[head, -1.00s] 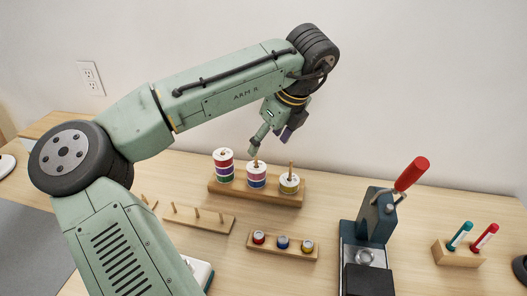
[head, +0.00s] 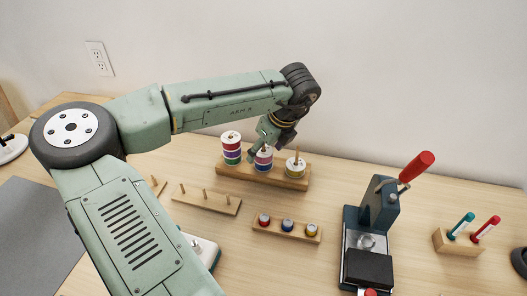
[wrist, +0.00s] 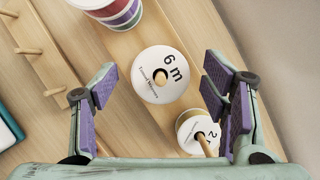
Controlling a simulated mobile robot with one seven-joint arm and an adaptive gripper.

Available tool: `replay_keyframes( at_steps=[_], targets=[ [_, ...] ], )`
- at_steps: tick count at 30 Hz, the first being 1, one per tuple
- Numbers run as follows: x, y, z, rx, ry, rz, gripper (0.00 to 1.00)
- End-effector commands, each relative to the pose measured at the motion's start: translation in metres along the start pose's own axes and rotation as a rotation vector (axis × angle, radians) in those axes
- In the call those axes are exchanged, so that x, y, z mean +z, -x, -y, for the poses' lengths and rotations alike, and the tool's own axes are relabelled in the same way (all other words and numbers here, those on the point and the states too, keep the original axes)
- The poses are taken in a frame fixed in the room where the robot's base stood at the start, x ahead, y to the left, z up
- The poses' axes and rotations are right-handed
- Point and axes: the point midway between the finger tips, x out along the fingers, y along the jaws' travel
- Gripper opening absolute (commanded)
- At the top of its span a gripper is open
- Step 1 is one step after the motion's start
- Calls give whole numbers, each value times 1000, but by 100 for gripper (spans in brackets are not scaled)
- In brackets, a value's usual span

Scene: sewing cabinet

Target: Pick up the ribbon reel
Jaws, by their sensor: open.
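Ribbon reels sit on pegs of a wooden stand (head: 228,172). The left stack (head: 231,150) has red, purple and green bands; it shows at the top of the wrist view (wrist: 122,12). In the head view my gripper hides part of the middle stack.
A bare-pegged rack (head: 206,200) and a holder with three small spools (head: 286,232) stand in front of the stand. A press with a red handle (head: 377,215) and a pen holder (head: 457,243) stand to the right. Bare wood lies between them.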

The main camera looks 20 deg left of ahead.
Motion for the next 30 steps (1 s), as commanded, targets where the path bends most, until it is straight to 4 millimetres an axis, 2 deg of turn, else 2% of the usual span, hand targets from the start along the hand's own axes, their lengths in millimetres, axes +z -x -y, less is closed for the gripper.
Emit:
replay_keyframes(
  at_steps=[7, 27, 30],
  targets=[
    [0, -2, 0, -1, 0, 0, 67],
    [0, -1, 0, 0, 0, 0, 22],
    [0, -1, 0, -1, 0, 0, 22]
  ],
)
